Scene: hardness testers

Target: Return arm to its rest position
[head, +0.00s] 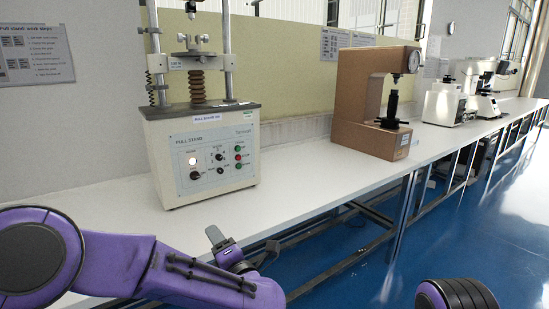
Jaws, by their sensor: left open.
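My left arm comes in from the lower left, over the front of the white bench (320,185). Its gripper (243,245) is at the bench's front edge, below and in front of the pull stand (207,150). One grey finger rises at its left and a dark one shows at its right. The jaws are apart, with nothing seen between them. The gripper does not appear to touch the pull stand. A purple and black part of my other arm shows at the lower right. My right gripper is out of the picture.
A brown hardness tester (350,100) stands further right on the bench. Beyond it are white instruments (443,103) towards the far end. Bare bench top lies between the pull stand and the brown tester. The blue floor (480,220) at the right is clear.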

